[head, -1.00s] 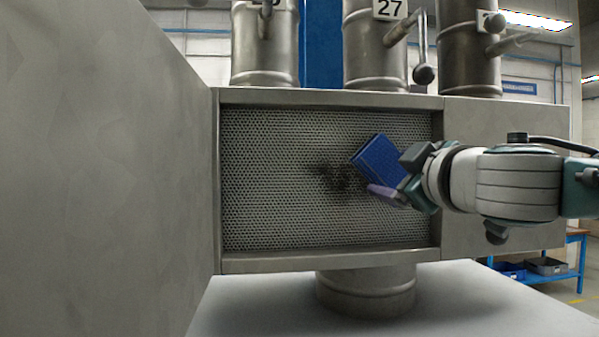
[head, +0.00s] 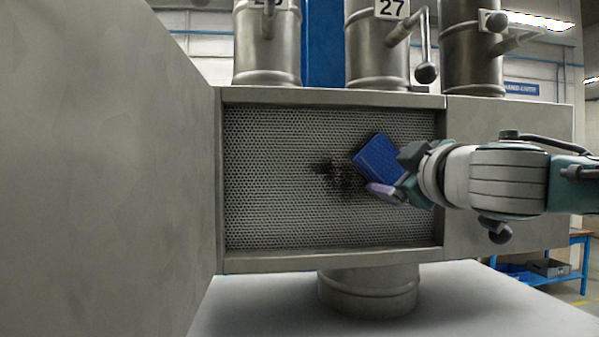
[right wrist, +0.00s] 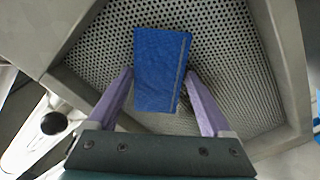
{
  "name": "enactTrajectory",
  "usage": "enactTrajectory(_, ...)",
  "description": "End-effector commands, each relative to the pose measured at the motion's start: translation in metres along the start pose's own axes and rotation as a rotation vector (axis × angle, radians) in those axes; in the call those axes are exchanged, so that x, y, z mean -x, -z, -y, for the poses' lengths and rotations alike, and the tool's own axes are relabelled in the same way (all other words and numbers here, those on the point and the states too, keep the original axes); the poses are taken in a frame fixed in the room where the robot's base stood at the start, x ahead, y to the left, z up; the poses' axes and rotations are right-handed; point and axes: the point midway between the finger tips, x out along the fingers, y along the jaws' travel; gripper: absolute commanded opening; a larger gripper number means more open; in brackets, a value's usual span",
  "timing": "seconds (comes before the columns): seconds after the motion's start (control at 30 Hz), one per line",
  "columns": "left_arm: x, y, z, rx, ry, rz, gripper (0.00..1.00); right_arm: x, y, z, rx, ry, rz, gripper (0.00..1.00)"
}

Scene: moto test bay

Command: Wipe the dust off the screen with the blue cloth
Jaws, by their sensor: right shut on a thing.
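The perforated metal screen (head: 270,200) sits inside a grey metal housing. A dark dust patch (head: 338,177) marks its middle. My right gripper (head: 390,178) is shut on the blue cloth (head: 378,158), which is folded into a flat pad and tilted, just right of the dust. In the right wrist view, the cloth (right wrist: 160,68) sits between the two purple fingers with the screen (right wrist: 225,60) behind it. I cannot tell whether the cloth touches the screen. My left gripper is not in view.
A large grey panel (head: 100,170) fills the left side. The housing's frame (head: 330,262) edges the screen. Metal ducts with lever handles (head: 427,72) stand above it. A blue bench (head: 545,272) stands at the far right.

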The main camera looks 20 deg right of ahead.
Motion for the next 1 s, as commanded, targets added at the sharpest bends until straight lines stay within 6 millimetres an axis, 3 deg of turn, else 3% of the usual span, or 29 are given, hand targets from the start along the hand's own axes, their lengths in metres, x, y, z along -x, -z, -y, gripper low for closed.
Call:
enactTrajectory(0.43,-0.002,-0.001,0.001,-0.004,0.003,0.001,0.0,-0.007,0.001,0.001,-0.001,0.001,-0.001,0.39)
enactTrajectory(1.0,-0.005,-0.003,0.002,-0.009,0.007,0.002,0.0,-0.007,0.025,0.026,-0.002,0.0,0.0,0.39)
